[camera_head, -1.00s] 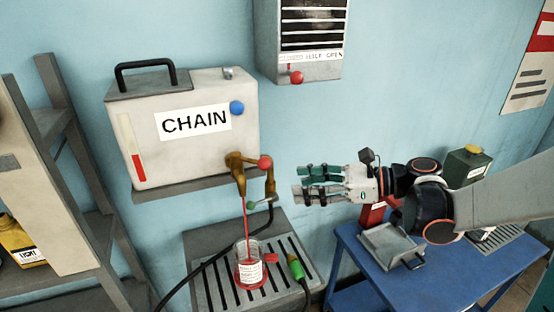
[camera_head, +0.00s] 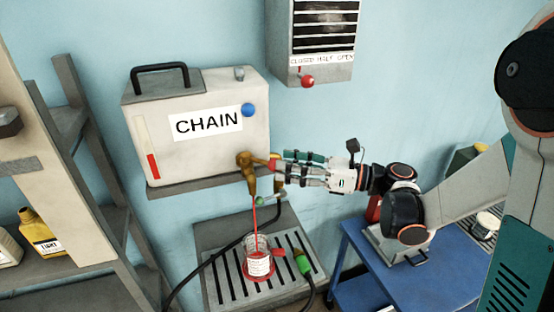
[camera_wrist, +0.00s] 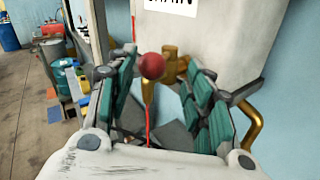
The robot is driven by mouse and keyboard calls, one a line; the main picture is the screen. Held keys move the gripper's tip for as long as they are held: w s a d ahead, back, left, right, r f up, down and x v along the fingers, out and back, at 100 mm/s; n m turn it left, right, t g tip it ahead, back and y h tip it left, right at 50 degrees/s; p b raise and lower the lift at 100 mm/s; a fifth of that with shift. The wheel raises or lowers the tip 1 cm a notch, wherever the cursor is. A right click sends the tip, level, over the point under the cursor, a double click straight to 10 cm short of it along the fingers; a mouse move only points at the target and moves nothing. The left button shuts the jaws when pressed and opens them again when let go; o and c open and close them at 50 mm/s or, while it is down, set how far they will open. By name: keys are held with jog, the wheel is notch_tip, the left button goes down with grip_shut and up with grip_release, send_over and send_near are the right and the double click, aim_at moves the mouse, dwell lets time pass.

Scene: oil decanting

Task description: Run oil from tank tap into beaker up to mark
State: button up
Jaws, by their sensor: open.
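The white tank (camera_head: 205,152) labelled CHAIN stands on a wall shelf, with a brass tap (camera_head: 246,165) at its lower right. A thin red oil stream (camera_head: 255,213) runs from the spout into the clear beaker (camera_head: 257,264) on the slatted drip tray (camera_head: 222,290). Red oil shows in the beaker; its level against the mark is too small to read. My gripper (camera_head: 284,168) is open at the tap. In the wrist view the red tap knob (camera_wrist: 152,66) lies between my spread finger pads (camera_wrist: 157,100), with no clear contact.
A blue table (camera_head: 352,262) stands at right with a metal pan (camera_head: 392,247). A vent box (camera_head: 322,68) hangs above. A shelf rack (camera_head: 105,200) stands left.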

aim_at(265, 161)
jog(key=shift+x, duration=1.8)
